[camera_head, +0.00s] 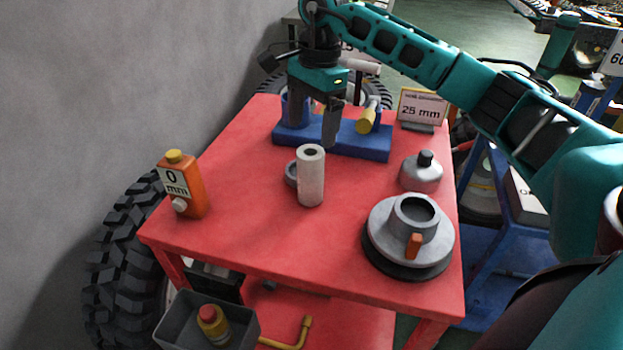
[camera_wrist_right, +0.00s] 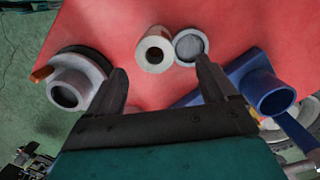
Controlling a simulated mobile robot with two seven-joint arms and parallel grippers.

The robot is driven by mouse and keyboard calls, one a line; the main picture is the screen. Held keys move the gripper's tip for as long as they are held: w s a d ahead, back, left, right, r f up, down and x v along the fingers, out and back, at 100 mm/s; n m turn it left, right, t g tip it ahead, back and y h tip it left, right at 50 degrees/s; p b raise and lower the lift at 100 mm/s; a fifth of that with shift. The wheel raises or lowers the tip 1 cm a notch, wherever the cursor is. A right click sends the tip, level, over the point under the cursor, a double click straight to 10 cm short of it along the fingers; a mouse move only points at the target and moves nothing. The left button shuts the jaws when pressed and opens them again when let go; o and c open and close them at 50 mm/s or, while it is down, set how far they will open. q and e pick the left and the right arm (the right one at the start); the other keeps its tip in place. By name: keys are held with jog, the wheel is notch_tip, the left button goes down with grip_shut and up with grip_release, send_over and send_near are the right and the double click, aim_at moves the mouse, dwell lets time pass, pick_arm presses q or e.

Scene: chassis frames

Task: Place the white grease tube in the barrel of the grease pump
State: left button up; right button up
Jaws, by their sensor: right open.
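The white grease tube (camera_head: 311,178) stands upright on the red table, near its middle. In the right wrist view its open top (camera_wrist_right: 155,48) shows beyond the fingertips. The grease pump's blue base (camera_head: 350,143) lies at the back of the table. Its blue barrel (camera_head: 286,104) rises at the left end, partly hidden by a finger. The barrel's open mouth (camera_wrist_right: 271,96) shows in the right wrist view. My right gripper (camera_head: 314,133) is open and empty above the blue base, behind and apart from the tube. My left gripper is not in view.
A grey round part (camera_head: 290,173) lies close behind the tube. A grey flanged part (camera_head: 411,245) and a grey canister (camera_head: 421,173) stand at right. An orange bottle (camera_head: 182,185) stands at left. A 25 mm sign (camera_head: 423,106) is at back right. The table's front middle is clear.

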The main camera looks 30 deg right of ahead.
aim_at(310, 162)
jog(key=f, duration=0.3)
jog(key=shift+a+f, duration=0.1)
jog(key=shift+a, duration=0.1)
jog(key=f, duration=0.2)
jog(key=s+f, duration=0.1)
jog(key=f, duration=0.1)
jog(key=shift+a+f, duration=0.1)
jog(key=shift+a, duration=0.2)
jog(key=shift+f, duration=0.45)
jog(key=shift+w, duration=0.1)
jog(key=c, duration=1.4)
jog(key=shift+o, duration=0.2)
jog(key=shift+r, duration=0.1)
